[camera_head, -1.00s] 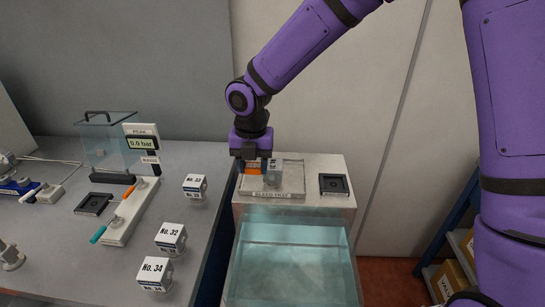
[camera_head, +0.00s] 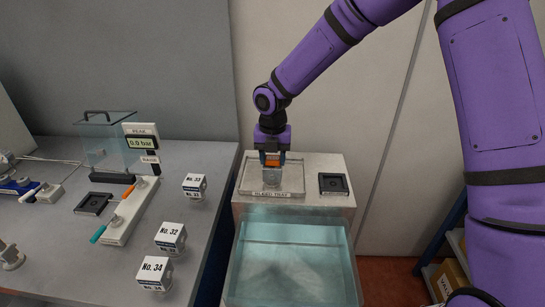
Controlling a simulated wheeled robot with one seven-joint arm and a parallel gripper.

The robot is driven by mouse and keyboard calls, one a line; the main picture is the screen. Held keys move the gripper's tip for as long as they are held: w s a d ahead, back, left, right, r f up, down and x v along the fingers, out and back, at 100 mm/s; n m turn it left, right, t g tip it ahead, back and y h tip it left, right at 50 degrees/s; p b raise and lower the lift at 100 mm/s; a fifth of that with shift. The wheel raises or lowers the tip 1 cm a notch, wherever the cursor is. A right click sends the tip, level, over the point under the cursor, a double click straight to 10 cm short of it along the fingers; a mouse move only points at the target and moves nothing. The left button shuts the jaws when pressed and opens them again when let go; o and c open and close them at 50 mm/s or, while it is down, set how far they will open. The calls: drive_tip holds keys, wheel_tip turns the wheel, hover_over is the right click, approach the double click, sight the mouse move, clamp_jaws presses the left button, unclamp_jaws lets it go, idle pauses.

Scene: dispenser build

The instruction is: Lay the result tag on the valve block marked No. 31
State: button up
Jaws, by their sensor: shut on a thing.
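My gripper (camera_head: 271,152) points down over the bleed tray (camera_head: 247,184) and is shut on a small orange tag (camera_head: 271,162). A grey valve block (camera_head: 272,177) stands in the tray directly below the tag. The tag looks to be at or just above the block's top; I cannot tell whether they touch. No number can be read on this block. Three white-labelled blocks stand on the grey bench: one that seems to read No. 33 (camera_head: 195,182), No. 32 (camera_head: 170,235) and No. 34 (camera_head: 155,269). I see no label reading No. 31.
A black square fixture (camera_head: 333,184) sits right of the tray. A clear water tank (camera_head: 295,260) stands in front. On the bench are a gauge reading 0.0 bar (camera_head: 142,142), a clear guard box (camera_head: 105,150), a lever panel (camera_head: 130,212) and another black fixture (camera_head: 93,204).

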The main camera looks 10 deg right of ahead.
sight(273, 159)
drive_tip(key=shift+f, duration=0.15)
drive_tip(key=o, duration=0.9)
wheel_tip(273, 159, up, 12)
drive_tip(key=shift+r, duration=0.2)
